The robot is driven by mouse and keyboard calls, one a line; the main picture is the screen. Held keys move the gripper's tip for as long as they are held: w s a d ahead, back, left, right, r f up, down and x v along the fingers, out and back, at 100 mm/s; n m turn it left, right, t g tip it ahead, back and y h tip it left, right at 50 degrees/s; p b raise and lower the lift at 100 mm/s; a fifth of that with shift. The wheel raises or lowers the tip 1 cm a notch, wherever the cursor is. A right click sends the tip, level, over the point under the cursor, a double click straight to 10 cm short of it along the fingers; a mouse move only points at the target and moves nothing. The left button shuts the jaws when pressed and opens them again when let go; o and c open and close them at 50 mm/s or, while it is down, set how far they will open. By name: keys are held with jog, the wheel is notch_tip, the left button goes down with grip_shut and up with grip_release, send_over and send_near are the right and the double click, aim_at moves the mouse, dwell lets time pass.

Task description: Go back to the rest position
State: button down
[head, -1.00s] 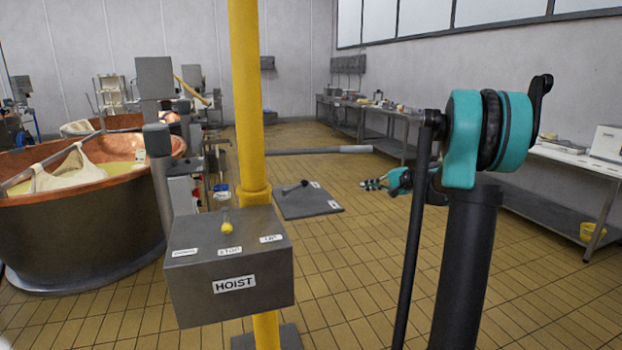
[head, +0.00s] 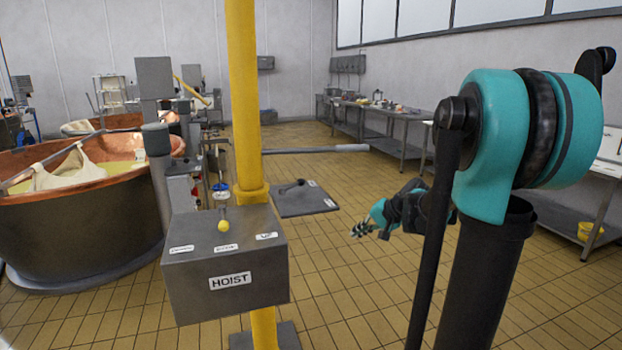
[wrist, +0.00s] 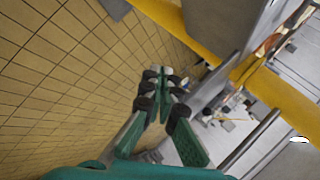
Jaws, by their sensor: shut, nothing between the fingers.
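My gripper (head: 362,229) hangs in free air over the tiled floor, to the right of the yellow post, in the head view. Its fingers point left and it holds nothing. In the wrist view my gripper (wrist: 162,92) shows its green and black fingers close together at the tips. The grey hoist box (head: 228,265), labelled HOIST, is on the yellow post (head: 246,100), left of my gripper and apart from it. Its lever has a yellow knob (head: 223,225).
A copper vat (head: 80,220) with a cloth stands at the left. A grey panel with a dark handle (head: 305,204) is behind the hoist box. A grey bar (head: 315,149) reaches right from the post. Benches (head: 400,150) line the right wall. The floor (head: 350,290) between is clear.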

jog(key=s+d+f+n+h, duration=0.1)
jog(key=s+f, duration=0.3)
jog(key=s, duration=0.4)
jog(key=s+d+f+n+g+h, duration=0.1)
jog(key=s+d+f+n+h, duration=0.1)
jog(key=s+f, duration=0.3)
jog(key=s+d+f+n+h, duration=0.1)
jog(key=s+f+n+h, duration=0.1)
jog(key=s, duration=1)
notch_tip(320, 180, down, 2)
jog(key=shift+s+d+f+g+h, duration=0.2)
jog(key=shift+s+g+h, duration=0.2)
jog(key=shift+h, duration=0.4)
